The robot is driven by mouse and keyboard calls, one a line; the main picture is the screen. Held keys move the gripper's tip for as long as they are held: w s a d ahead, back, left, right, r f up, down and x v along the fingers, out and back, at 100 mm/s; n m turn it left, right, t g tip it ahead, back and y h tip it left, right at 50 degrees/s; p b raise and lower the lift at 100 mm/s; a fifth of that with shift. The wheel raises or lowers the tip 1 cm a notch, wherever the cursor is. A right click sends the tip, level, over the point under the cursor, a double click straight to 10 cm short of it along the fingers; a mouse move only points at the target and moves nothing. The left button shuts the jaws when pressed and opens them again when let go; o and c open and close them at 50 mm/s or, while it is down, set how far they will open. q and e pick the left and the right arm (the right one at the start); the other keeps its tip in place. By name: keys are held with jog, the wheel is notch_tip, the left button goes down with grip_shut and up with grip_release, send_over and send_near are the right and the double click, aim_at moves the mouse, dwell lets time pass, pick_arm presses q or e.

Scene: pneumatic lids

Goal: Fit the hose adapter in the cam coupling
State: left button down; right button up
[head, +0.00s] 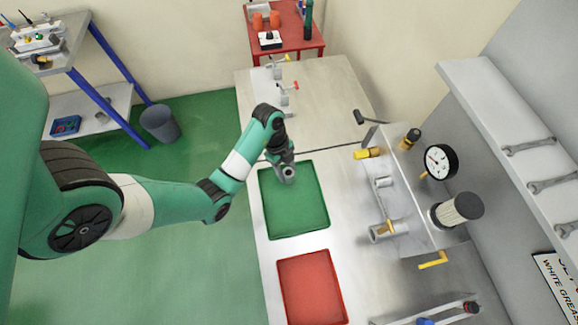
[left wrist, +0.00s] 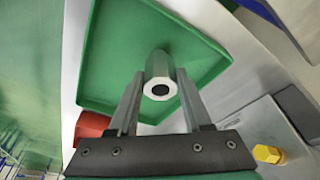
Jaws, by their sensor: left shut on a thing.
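My left gripper (head: 284,166) is over the far end of the green tray (head: 297,212). It is shut on a grey hollow cylinder, the hose adapter (head: 288,174). In the left wrist view the adapter (left wrist: 158,68) sits between the two fingers (left wrist: 160,82), with its dark round bore facing the camera. A grey cylindrical fitting with a yellow lever, which looks like the cam coupling (head: 378,234), is on the panel to the right, apart from the adapter. My right gripper is not in view.
A red tray (head: 310,290) lies in front of the green one. The grey panel (head: 408,195) carries a yellow fitting (head: 368,153), a gauge (head: 440,161) and a filter (head: 456,210). Small fittings (head: 288,87) stand at the back of the table. The green tray is otherwise empty.

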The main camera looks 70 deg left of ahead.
aim_at(290, 173)
pick_arm(q)
jog(key=shift+r+p, duration=2.1)
jog(key=shift+r, duration=0.25)
jog(key=shift+f, duration=0.1)
